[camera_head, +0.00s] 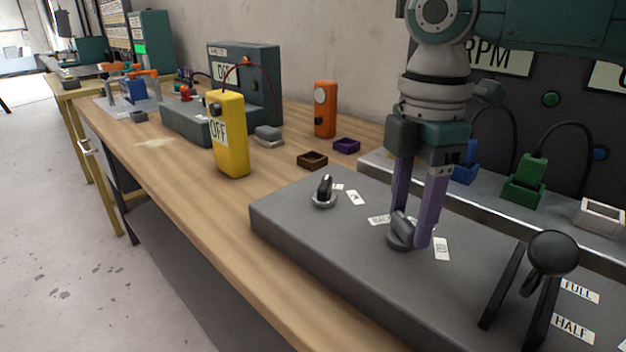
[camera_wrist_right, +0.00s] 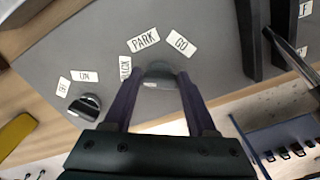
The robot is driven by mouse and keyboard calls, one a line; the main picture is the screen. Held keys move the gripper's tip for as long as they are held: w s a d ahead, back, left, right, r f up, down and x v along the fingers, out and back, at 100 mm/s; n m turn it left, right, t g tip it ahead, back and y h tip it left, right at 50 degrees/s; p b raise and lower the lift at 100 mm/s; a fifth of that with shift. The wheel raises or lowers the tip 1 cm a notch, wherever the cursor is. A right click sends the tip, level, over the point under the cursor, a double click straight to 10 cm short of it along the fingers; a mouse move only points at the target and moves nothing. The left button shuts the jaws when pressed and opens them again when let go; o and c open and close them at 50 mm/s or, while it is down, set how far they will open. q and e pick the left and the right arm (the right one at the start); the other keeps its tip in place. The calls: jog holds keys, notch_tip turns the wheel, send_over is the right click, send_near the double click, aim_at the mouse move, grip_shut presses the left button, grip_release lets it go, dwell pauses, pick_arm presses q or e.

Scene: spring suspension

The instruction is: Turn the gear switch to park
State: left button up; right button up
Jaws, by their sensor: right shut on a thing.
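The gear switch (camera_head: 401,232) is a dark grey rotary knob on the grey control box (camera_head: 300,240). Labels for back, PARK (camera_wrist_right: 143,40) and GO (camera_wrist_right: 180,43) lie around it. My right gripper (camera_head: 410,238) reaches down from above, with its purple fingers shut on the gear switch. In the right wrist view the knob (camera_wrist_right: 158,76) sits between the fingertips, partly hidden, so which label it points to is unclear. My left gripper is not in view.
A smaller on/off knob (camera_head: 325,192) is left of the gear switch. A lever with a round black handle (camera_head: 552,254) stands at right by FULL and HALF labels. A yellow OFF device (camera_head: 230,135) stands on the wooden bench (camera_head: 185,195). Green and blue connectors are behind.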

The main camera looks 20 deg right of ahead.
jog(key=shift+r+m+p, duration=0.2)
jog(key=shift+m+p, duration=0.1)
jog(key=shift+p, duration=0.55)
jog(key=m+p, duration=0.2)
jog(key=p, duration=0.1)
jog(key=m+p, duration=0.2)
jog(key=p, duration=0.1)
jog(key=shift+s+a+r+m, duration=0.1)
jog(key=shift+s+a+m, duration=0.1)
jog(key=shift+m, duration=0.2)
jog(key=m+p, duration=0.3)
jog(key=shift+f+m+p, duration=0.25)
jog(key=shift+m+p, duration=0.6)
jog(key=shift+m, duration=0.75)
jog(key=o, duration=1.4)
jog(key=shift+c, duration=0.2)
